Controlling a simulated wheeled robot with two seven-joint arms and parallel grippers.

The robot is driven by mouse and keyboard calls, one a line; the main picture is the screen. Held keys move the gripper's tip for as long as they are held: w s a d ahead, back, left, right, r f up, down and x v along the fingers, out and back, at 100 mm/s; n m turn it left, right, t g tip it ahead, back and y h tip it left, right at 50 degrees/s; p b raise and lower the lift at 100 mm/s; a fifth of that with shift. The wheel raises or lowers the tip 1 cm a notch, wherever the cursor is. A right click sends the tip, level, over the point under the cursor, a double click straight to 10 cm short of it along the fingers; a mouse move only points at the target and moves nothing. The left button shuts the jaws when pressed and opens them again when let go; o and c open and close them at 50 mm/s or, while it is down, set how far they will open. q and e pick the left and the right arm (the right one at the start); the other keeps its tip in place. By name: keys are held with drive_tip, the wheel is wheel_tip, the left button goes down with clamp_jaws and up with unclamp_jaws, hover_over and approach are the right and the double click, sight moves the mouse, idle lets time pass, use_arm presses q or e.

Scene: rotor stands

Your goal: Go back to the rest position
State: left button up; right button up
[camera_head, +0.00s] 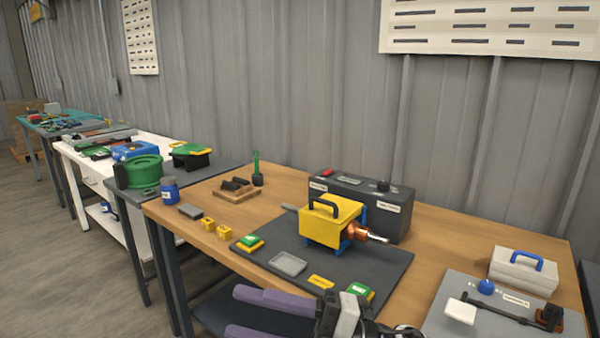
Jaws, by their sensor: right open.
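My right gripper (233,311) is at the bottom of the head view, in front of the wooden table's near edge. Its two purple fingers point left and are apart, with nothing between them. My left gripper is not in view. On the dark mat (385,278) stands a yellow housing (330,222) with a black handle, on a blue stand (340,246). A copper rotor (357,232) with a silver shaft sticks out of its right side. The gripper is well apart from these.
A dark case (395,207) stands behind the housing. Green-and-yellow blocks (249,242) and a grey tray (288,264) lie on the mat. A grey board (440,320) and a white toolbox (523,270) are at right. Other benches line the wall at left; the floor (60,260) there is clear.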

drive_tip(key=w+d+f+m+t+h, duration=0.1)
drive_tip(key=d+f+m+t+h, duration=0.55)
drive_tip(key=f+m, duration=0.4)
drive_tip(key=d+f+m+t+h, duration=0.6)
drive_tip(key=d+f+m+t, duration=0.15)
drive_tip(key=m, duration=0.55)
drive_tip(key=s+d+f+m+g+h, duration=0.2)
drive_tip(key=s+d+f, duration=0.3)
drive_tip(key=s+f, duration=0.4)
drive_tip(key=s+d+f+m+g+h, duration=0.3)
drive_tip(key=s+d+f+m+g, duration=0.1)
drive_tip(key=s+f, duration=0.6)
drive_tip(key=shift+s+d+f+m+g+h, duration=0.25)
drive_tip(key=shift+d+f+m+g+h, duration=0.1)
drive_tip(key=shift+m+g, duration=0.25)
